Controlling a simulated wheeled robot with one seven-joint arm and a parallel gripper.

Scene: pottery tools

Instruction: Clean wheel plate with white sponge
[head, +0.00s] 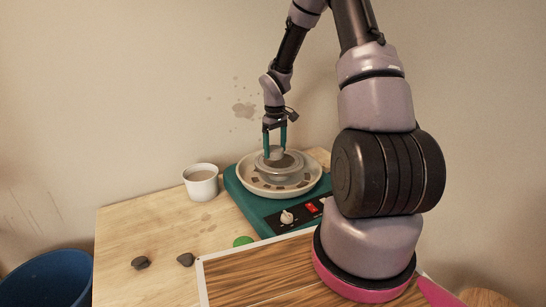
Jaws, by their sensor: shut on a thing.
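The pottery wheel stands on the wooden table, with a teal base (262,213) and a cream splash pan (251,184). Inside the pan is the round grey wheel plate (289,179), with brown marks on and around it. My gripper (275,146) points down over the plate, its two teal fingers shut on a small pale piece, seemingly the white sponge (275,154). The sponge is at the middle of the plate, low over or touching it; I cannot tell which. The fingers partly hide it.
A white cup (201,182) with brownish contents stands left of the wheel. Two dark lumps (141,263) (186,259) and a green round thing (243,241) lie in front. A blue bin (48,280) is at the lower left. The table's left side is mostly clear.

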